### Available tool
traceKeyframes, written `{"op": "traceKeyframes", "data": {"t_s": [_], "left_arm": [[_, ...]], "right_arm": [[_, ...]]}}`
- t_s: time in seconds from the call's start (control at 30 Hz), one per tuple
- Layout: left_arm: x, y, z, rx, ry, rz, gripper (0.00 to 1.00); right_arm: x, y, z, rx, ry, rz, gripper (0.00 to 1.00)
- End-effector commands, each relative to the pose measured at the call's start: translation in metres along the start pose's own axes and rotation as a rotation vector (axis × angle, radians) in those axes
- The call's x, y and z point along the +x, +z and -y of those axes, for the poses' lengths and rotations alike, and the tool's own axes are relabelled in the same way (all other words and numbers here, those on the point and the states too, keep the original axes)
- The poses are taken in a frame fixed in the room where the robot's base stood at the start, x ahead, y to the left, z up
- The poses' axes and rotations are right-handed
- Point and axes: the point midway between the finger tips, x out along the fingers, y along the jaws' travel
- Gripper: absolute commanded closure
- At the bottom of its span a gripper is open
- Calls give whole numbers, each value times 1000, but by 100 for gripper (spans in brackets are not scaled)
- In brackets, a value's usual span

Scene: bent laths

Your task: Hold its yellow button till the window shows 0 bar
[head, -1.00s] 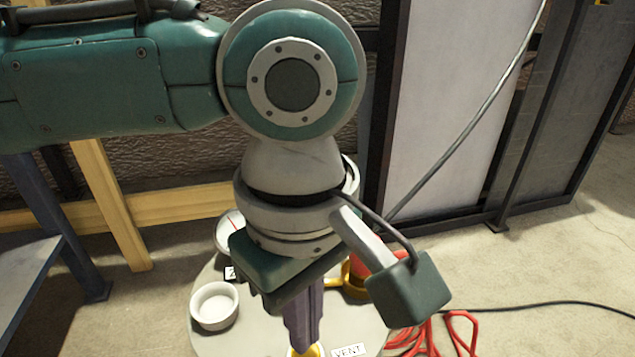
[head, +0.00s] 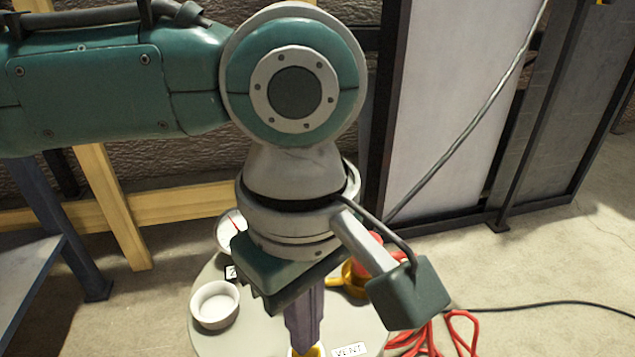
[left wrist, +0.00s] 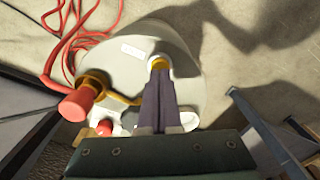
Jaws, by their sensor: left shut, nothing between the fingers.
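The yellow button (head: 307,352) is at the bottom edge of the head view, beside a white label reading VENT (head: 349,349). It also shows in the left wrist view (left wrist: 158,62). My left gripper (head: 304,343) is shut and empty, pointing down with its fingertips at the button. In the left wrist view its fingers (left wrist: 158,78) overlap the button's near side; whether it is pressed in cannot be told. A round white dial with a red needle (head: 231,229) is partly hidden behind my wrist, and its reading is not legible. My right gripper is not in view.
The round grey top (head: 262,338) also carries a white cup (head: 214,305) and a red and yellow valve (head: 350,280), half hidden by my wrist. A red hose (head: 462,335) and a black cable lie on the floor at right. A blue-grey bench (head: 30,275) stands left.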

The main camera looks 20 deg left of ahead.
Motion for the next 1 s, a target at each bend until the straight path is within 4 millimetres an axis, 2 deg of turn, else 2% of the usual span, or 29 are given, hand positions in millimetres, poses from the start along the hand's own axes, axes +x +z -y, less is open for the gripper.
{"op": "traceKeyframes", "data": {"t_s": [1.0], "left_arm": [[18,0,0,0,0,0,100]], "right_arm": [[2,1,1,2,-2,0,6]]}}
